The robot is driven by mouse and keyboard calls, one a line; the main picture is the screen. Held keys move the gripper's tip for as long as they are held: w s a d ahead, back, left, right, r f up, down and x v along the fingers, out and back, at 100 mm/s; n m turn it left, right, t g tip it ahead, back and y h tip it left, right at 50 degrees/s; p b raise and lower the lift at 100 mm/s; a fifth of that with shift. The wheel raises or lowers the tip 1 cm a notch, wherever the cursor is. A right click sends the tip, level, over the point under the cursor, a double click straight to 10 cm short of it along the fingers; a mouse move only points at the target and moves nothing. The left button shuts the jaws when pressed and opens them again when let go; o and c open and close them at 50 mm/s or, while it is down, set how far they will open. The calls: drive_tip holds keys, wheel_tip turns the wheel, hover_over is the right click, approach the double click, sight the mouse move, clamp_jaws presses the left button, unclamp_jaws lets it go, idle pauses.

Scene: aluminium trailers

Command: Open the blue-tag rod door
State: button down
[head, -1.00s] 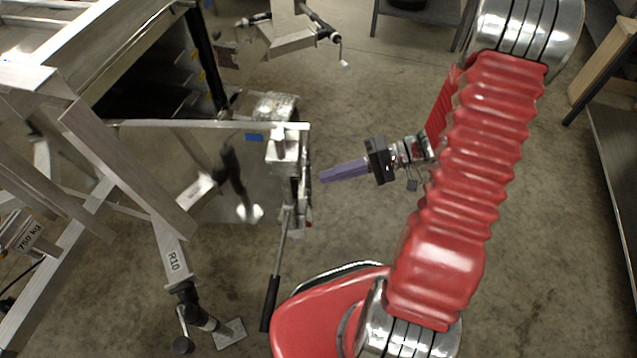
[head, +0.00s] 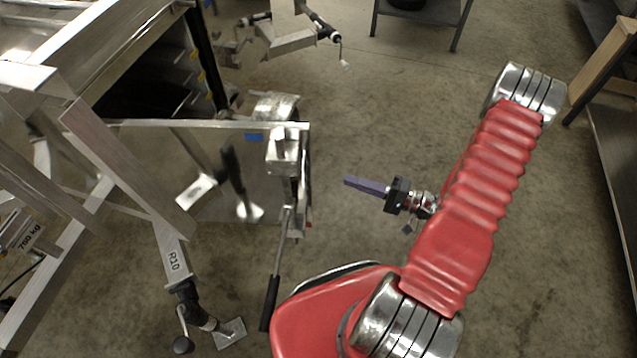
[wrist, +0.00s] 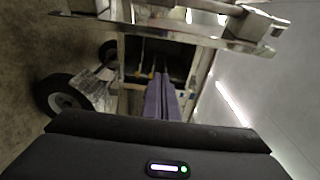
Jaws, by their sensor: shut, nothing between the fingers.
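A small blue tag (head: 254,138) sits just under the top rail of a shiny metal panel (head: 215,205) in the head view. The panel stands out from the trailer's front, beside a dark opening (head: 150,80) with shelves inside. A black-gripped lever (head: 232,170) shows against the panel. A thin rod with a black grip (head: 270,300) slopes down from the bracket at its right end. My gripper (head: 350,181) is to the right of that bracket, apart from it. Its purple fingers are shut and empty. In the wrist view the fingers (wrist: 161,97) point towards an open compartment.
A leg marked R10 (head: 173,262) and a sloping beam stand left of the panel. A trailer coupling (head: 290,40) is at the back. A bench runs along the right edge. The concrete floor (head: 400,120) behind my gripper is clear.

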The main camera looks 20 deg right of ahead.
drive_tip(key=w+a, duration=0.3)
drive_tip(key=a, duration=0.6)
idle(0.9)
